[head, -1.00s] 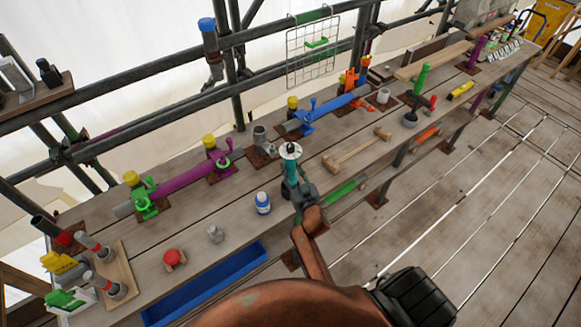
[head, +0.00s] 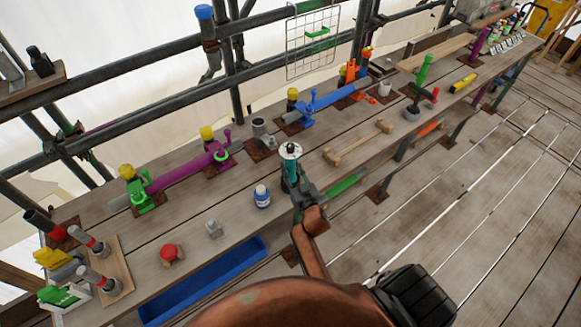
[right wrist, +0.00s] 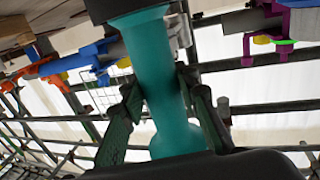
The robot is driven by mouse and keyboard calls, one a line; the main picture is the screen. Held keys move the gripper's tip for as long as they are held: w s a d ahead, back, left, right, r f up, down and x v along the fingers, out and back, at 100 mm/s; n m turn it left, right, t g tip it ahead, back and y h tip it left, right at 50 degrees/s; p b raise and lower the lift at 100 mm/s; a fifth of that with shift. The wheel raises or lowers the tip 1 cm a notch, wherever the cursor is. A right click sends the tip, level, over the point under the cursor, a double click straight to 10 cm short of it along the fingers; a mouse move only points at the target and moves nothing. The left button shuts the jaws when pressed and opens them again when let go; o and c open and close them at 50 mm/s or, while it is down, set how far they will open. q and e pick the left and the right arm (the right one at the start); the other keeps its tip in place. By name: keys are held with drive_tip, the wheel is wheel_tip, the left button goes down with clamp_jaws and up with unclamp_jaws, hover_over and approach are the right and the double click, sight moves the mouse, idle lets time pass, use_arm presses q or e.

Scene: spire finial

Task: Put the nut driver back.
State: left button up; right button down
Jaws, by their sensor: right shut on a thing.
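A teal-handled tool (head: 291,170), which looks like the nut driver, stands roughly upright in my right gripper (head: 298,190), with a pale round end on top. The gripper is above the bench's front edge, right of the blue-and-white bottle. In the right wrist view the teal handle (right wrist: 168,85) runs between both fingers of my right gripper (right wrist: 165,95), which are shut on it. A dark collar sits at one end of the handle. I cannot make out an empty place for the tool. My left gripper is not in view.
The long wooden bench (head: 300,185) carries a blue-and-white bottle (head: 262,196), a grey fitting (head: 213,228), a red-topped piece (head: 172,254), a wooden mallet (head: 358,143) and clamped pipes. A blue tray (head: 205,283) lies along the front left. A wire grid (head: 313,40) hangs behind.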

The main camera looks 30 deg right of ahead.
drive_tip(key=shift+r, duration=0.2)
drive_tip(key=c, duration=1.7)
unclamp_jaws()
drive_tip(key=o, duration=0.3)
drive_tip(key=shift+f, duration=0.3)
drive_tip(key=o, duration=0.6)
drive_tip(key=shift+r, duration=0.1)
drive_tip(key=shift+f, duration=0.35)
drive_tip(key=shift+f+b, duration=0.25)
drive_tip(key=shift+b, duration=0.15)
drive_tip(key=shift+s, duration=0.15)
